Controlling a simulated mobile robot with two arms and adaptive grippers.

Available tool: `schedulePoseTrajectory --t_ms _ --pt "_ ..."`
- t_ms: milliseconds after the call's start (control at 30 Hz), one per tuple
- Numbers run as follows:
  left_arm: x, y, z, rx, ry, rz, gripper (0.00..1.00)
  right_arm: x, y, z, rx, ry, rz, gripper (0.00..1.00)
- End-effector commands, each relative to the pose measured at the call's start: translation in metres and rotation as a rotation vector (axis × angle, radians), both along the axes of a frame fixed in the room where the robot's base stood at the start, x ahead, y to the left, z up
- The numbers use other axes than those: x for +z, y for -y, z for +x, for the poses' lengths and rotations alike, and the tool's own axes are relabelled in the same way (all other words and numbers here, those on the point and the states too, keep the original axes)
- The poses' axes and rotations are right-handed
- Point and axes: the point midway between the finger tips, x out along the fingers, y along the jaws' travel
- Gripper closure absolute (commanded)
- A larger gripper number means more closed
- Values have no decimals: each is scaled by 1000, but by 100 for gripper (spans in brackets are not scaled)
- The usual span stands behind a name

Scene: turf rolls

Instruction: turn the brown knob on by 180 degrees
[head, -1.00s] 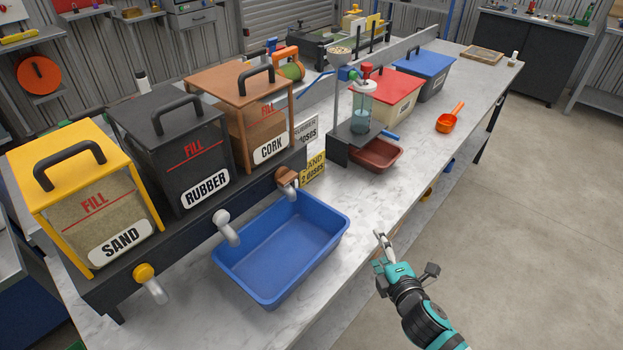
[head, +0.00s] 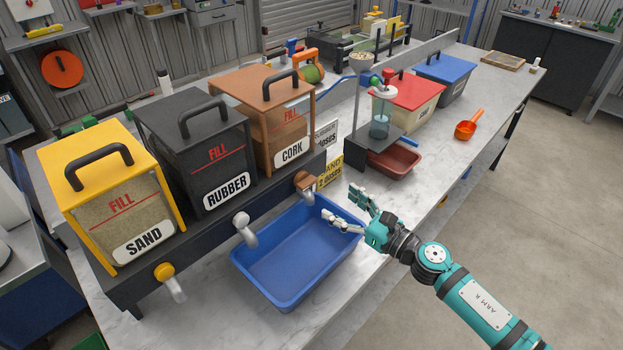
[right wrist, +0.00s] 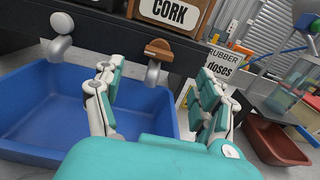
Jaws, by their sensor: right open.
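The brown knob (head: 303,180) sits on the black stand's front below the cork bin (head: 272,128), above a grey spout. It also shows in the right wrist view (right wrist: 158,48), ahead of my gripper and between its fingers in the picture. My right gripper (head: 342,204) is open and empty over the right end of the blue tray (head: 262,287), in front of the knob and apart from it. Its two fingers are spread wide in the right wrist view (right wrist: 160,100). My left gripper is not in view.
The yellow knob (head: 164,271) is under the sand bin (head: 117,210), and a white knob (head: 241,219) is under the rubber bin (head: 205,165). Dose signs (head: 329,172) stand right of the brown knob. A red-brown tray (head: 397,162) lies beyond. The table's front right is clear.

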Motion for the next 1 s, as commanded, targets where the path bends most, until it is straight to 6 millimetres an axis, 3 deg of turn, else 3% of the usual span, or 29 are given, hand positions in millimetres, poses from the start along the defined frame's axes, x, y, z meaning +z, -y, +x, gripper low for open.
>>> schedulePoseTrajectory --t_ms 200,433,900,1000 --pt "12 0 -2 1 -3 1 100 3 -36 35 1 -1 4 27" --pt "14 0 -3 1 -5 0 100 1 -62 62 -1 -1 3 27" --pt "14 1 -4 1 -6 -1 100 0 -72 72 -1 -1 1 27" --pt "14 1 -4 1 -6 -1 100 0 -72 72 -1 -2 1 39"
